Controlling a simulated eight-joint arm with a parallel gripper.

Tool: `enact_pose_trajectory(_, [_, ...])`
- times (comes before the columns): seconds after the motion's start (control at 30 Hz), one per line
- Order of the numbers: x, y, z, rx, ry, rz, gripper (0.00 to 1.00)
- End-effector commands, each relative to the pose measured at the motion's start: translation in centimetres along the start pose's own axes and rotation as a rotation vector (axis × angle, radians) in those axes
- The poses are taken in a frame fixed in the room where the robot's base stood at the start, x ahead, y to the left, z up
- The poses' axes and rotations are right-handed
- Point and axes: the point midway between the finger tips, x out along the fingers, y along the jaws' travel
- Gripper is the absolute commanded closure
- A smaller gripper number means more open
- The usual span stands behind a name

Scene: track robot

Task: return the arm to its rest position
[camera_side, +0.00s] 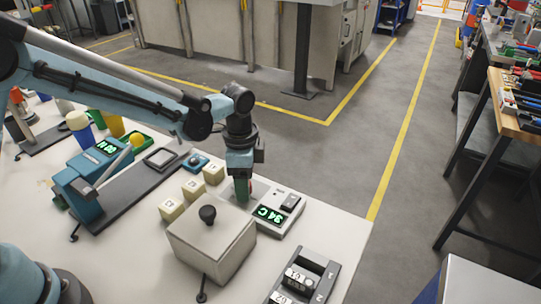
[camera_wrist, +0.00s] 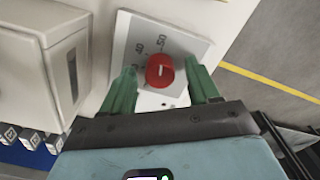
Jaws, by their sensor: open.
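My gripper (camera_side: 242,194) points down over the left part of a grey-white control unit with a green display reading 34C (camera_side: 268,214). In the wrist view, its two green fingers (camera_wrist: 161,68) are apart, one on each side of a red round knob (camera_wrist: 159,71) with a white mark. The knob sits on a grey dial plate (camera_wrist: 185,43) with printed numbers, 40 and 50 among them. I see no clear contact between fingers and knob. My arm reaches in from the upper left of the side view, and the gripper holds nothing.
A beige box with a black knob (camera_side: 212,243) stands just in front of the gripper. Several lettered cream blocks (camera_side: 193,188) lie to its left. A blue device with a green display (camera_side: 78,187) stands farther left. A dark counter unit (camera_side: 304,277) is at front right. The table's right edge is close.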

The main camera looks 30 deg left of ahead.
Motion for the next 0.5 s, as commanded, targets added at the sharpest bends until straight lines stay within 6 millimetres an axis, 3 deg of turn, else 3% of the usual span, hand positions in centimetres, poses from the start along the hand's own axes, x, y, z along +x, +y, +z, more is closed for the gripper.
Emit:
enact_pose_trajectory(0.17, [-1.0, 0.0, 0.0, 0.006, 0.000, 0.000, 0.39])
enact_pose_trajectory(0.5, [-6.2, 0.0, 0.0, 0.006, 0.000, 0.000, 0.39])
